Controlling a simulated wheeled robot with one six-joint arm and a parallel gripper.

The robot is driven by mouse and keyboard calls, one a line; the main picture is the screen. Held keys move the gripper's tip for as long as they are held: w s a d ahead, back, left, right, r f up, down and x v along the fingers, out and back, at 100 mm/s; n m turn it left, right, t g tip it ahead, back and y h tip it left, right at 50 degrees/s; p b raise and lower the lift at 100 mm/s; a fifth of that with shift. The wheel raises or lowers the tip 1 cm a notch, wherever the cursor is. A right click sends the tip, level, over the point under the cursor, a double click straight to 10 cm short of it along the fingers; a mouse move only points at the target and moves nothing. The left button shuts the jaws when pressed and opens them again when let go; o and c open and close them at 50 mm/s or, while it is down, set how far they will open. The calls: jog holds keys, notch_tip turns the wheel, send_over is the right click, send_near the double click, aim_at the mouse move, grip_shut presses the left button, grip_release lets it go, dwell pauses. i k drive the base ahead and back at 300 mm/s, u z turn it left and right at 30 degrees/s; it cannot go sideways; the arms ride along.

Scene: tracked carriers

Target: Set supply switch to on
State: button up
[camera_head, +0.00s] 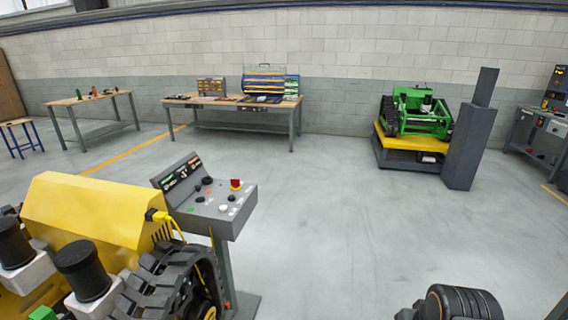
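A grey control console (222,211) stands on a post at left of centre in the head view. Its sloped top carries a red mushroom button (236,184) on a yellow base, a black knob (207,180), and several small buttons and knobs. A raised dark panel (178,172) with green and red marks stands at its back left. The labels are too small to read, so I cannot tell which control is the supply switch or its setting. A dark rounded part of my arm shows at the bottom right. My gripper is not in view.
A yellow tracked carrier (90,212) stands close beside the console at left, with a yellow cable near it. A green tracked machine (418,112) sits on a yellow-topped stand behind. Workbenches (240,102) line the back wall. The floor (340,220) right of the console is clear.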

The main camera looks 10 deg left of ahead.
aim_at(235, 183)
jog(key=u, duration=0.1)
jog(key=i, duration=1.3)
jog(key=u, duration=1.25)
jog(key=i, duration=0.95)
jog(key=u, duration=0.8)
